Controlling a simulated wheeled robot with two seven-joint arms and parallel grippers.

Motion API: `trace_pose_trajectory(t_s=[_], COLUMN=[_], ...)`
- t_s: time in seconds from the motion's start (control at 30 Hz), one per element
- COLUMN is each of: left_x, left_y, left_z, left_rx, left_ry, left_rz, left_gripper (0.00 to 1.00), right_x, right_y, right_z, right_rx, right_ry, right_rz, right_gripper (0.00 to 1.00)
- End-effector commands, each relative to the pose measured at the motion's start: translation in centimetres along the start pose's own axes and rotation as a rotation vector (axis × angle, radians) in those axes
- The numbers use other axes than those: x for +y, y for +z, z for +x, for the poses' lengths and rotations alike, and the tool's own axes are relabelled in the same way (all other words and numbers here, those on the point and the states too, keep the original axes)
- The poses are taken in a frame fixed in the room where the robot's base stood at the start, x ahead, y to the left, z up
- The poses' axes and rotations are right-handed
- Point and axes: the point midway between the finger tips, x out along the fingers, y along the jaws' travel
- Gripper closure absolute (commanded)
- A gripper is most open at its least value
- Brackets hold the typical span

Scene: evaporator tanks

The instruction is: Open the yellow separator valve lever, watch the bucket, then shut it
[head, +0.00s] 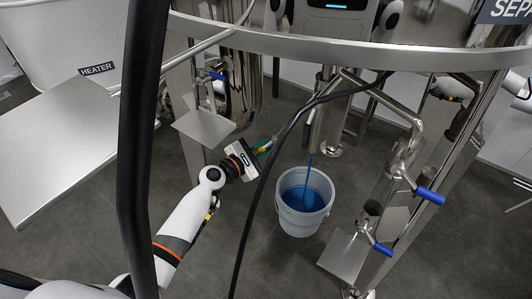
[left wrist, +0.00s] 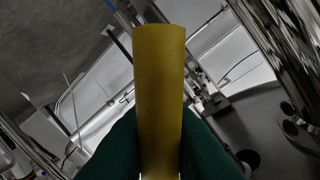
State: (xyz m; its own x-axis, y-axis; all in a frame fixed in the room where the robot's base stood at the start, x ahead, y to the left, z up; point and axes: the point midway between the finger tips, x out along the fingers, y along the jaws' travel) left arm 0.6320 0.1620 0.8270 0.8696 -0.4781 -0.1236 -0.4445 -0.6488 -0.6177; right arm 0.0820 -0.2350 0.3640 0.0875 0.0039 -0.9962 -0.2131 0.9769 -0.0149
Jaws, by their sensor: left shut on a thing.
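The yellow valve lever (left wrist: 159,75) stands upright in the left wrist view, between the green fingers of my left gripper (left wrist: 160,138). The fingers are shut on it. In the head view my left gripper (head: 264,148) is left of and above the bucket, and its fingers mostly hide the lever. The white bucket (head: 290,215) stands on the floor with blue liquid (head: 305,197) inside. A thin blue stream (head: 309,168) falls into it from the pipe above. My right gripper is not in view.
A curved steel rail (head: 350,50) crosses the top. Black cables hang in front of the scene. Steel pipes with blue-handled valves (head: 430,196) stand at the right. A heater tank (head: 60,45) is at the left. Grey floor is clear in front of the bucket.

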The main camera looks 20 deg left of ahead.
Motion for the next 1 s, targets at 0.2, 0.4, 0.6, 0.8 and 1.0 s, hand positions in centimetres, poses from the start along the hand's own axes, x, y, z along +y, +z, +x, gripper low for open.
trace_pose_trajectory(t_s=[0.2, 0.4, 0.6, 0.8, 1.0], left_x=[-1.6, -2.8, -3.9, -4.6, -5.0], left_y=[-0.2, -0.6, -1.1, -1.6, -2.0], left_z=[-0.3, -0.6, -0.8, -0.9, -1.0], left_rx=[-0.043, -0.080, -0.115, -0.143, -0.164], left_ry=[-0.001, -0.001, -0.001, -0.001, -0.002], left_rz=[0.208, 0.395, 0.570, 0.715, 0.818], left_gripper=[1.00, 1.00, 1.00, 1.00, 1.00], right_x=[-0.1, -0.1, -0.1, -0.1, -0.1], right_y=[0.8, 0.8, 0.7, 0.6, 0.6], right_z=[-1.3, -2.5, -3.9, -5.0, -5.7], right_rx=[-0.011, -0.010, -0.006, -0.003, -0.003], right_ry=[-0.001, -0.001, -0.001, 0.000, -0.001], right_rz=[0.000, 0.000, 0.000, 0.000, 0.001], right_gripper=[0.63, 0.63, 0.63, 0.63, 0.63])
